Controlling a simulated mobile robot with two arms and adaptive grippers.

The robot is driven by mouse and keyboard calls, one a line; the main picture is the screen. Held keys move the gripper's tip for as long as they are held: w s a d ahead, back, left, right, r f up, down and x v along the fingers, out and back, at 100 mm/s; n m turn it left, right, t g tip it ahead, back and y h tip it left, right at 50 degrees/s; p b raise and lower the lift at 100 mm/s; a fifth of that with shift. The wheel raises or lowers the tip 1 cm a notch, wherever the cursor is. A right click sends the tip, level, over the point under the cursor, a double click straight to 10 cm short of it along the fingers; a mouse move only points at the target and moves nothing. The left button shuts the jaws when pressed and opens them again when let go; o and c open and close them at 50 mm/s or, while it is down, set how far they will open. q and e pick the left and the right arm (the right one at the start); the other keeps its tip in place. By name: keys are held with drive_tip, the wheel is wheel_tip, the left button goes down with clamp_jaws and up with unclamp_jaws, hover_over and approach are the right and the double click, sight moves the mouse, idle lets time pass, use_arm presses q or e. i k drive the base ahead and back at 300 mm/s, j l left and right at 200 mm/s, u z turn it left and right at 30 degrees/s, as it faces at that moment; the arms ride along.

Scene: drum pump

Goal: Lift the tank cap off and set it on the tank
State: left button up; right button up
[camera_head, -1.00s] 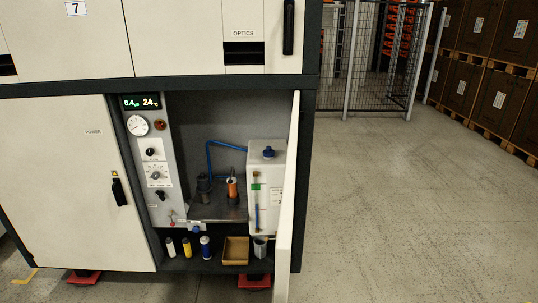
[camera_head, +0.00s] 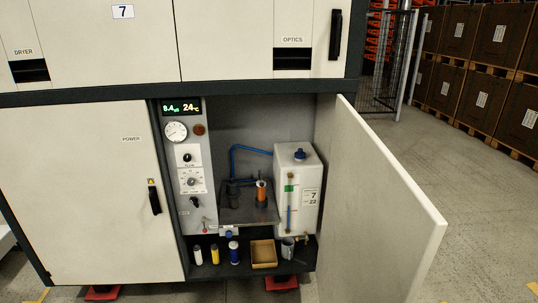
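The tank (camera_head: 298,190) is a white upright box inside the open cabinet bay, at its right side. The blue tank cap (camera_head: 299,154) sits on the tank's top. The tank's front carries a green tag, a sight tube and a label reading 7 and 22. Neither of my grippers shows in the head view.
The cabinet door (camera_head: 378,205) stands open on the right, jutting toward me beside the tank. A control panel (camera_head: 190,165) is at the bay's left. Several bottles, a cardboard box (camera_head: 263,254) and a grey mug (camera_head: 287,248) stand on the lower shelf. Floor at right is clear.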

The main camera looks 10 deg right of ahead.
sight(299, 154)
drive_tip(key=i+j+u, duration=0.1)
drive_tip(key=i+j, duration=0.5)
drive_tip(key=i+j+u, duration=0.15)
drive_tip(key=i+j, duration=0.35)
drive_tip(key=i, duration=0.15)
